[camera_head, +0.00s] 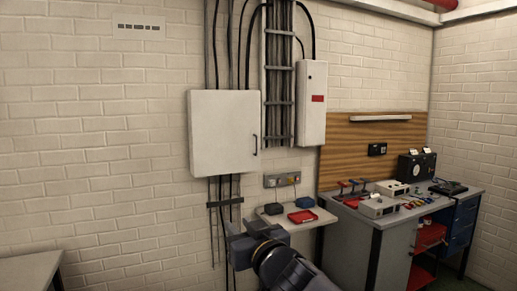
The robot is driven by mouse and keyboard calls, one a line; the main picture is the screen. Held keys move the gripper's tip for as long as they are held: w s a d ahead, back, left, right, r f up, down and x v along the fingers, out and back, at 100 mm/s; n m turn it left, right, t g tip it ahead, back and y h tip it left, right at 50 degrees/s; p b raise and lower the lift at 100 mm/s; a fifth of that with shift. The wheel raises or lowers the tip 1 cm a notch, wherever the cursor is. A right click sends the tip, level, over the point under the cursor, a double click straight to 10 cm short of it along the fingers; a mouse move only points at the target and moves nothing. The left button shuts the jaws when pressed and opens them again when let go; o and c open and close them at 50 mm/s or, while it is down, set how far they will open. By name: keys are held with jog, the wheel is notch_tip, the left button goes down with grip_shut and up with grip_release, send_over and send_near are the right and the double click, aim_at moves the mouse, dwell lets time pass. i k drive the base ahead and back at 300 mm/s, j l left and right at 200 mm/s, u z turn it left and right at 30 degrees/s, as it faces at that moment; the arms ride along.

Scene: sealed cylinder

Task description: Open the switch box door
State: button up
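A large white switch box (222,133) hangs on the brick wall left of centre, and its door looks closed. A thin dark upright handle (255,145) sits near the right edge of the door. A narrower white box (312,103) with a red label hangs to its right and also looks closed. My gripper (243,238) is at the bottom centre, below the large box and apart from the handle. It is seen from behind, and its fingers cannot be made out.
A small wall shelf (318,219) with a red tray (302,216) and dark items is just right of my arm. A workbench (345,226) with tools stands further right. A grey tabletop (28,270) is at lower left. Cables run above and below the large box.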

aim_at(225, 125)
jog(key=i+z, duration=0.1)
jog(key=i, duration=0.4)
jog(key=i+j, duration=0.1)
jog(key=i, duration=0.4)
jog(key=i+j+z, duration=0.15)
jog(key=i, duration=0.35)
jog(key=i+j+z, duration=0.1)
jog(key=i, duration=0.4)
jog(key=i+j+z, duration=0.1)
jog(key=i, duration=0.35)
jog(key=i+j, duration=0.25)
jog(key=i, duration=0.25)
jog(key=z, duration=0.05)
